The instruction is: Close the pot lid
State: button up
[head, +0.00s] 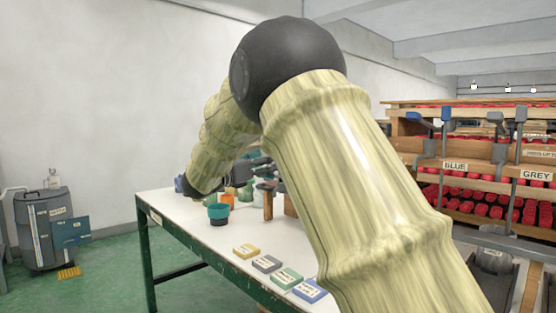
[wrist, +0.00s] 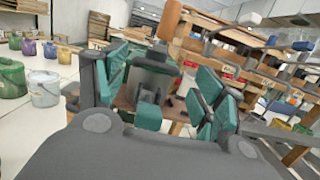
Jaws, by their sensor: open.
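My gripper (wrist: 163,88) is open in the wrist view, with teal pads on both fingers and nothing held between them. I cannot tell which is the pot with the lid. In the head view, a teal pot with a dark base (head: 218,213) stands near an orange pot (head: 227,200). My arm hides much of the table there.
The white table (head: 190,232) has yellow, grey, green and blue labelled blocks along its front edge, such as the yellow block (head: 246,250). Wooden racks of red pots (head: 470,190) stand at right. A dark grey bin (head: 43,228) stands on the green floor at left.

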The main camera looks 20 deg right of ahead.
jog(key=r+v, duration=0.1)
jog(key=v, duration=0.5)
jog(key=shift+a+f, duration=0.2)
jog(key=shift+f, duration=0.3)
jog(key=shift+s, duration=0.15)
